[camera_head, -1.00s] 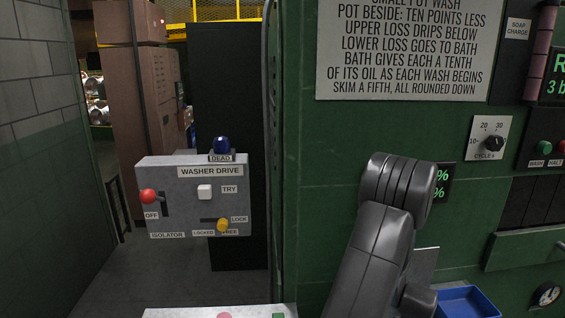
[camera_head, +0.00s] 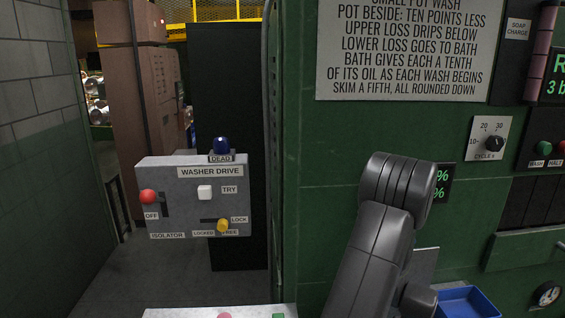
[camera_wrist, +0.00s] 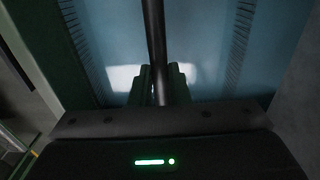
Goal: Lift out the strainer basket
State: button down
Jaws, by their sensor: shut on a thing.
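In the wrist view my gripper (camera_wrist: 161,84) is shut on a dark round bar (camera_wrist: 155,40). The bar runs from the top edge of the picture down between the two fingers. It looks like a handle, and its ends are hidden. Beyond it lies a pale blue surface (camera_wrist: 200,50) with rows of short dark marks along both sides, which may be the strainer basket; I cannot tell for sure. A bright patch shows behind the fingers. In the head view my gripper is out of sight, and I cannot make out the basket there.
A grey washer drive box (camera_head: 190,222) with a red OFF knob (camera_head: 148,197) and yellow lock knob (camera_head: 223,226) stands left. The green machine wall (camera_head: 318,200) is close by my arm. A blue tray (camera_head: 468,300) sits low right. A floor gap lies left.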

jog(key=shift+r+p, duration=0.3)
jog(key=shift+r, duration=0.45)
dwell(0.4)
notch_tip(320, 180, up, 15)
jog(key=p, duration=0.9)
jog(key=shift+r, duration=0.15)
dwell(2.3)
jog(key=shift+s, duration=0.1)
dwell(0.3)
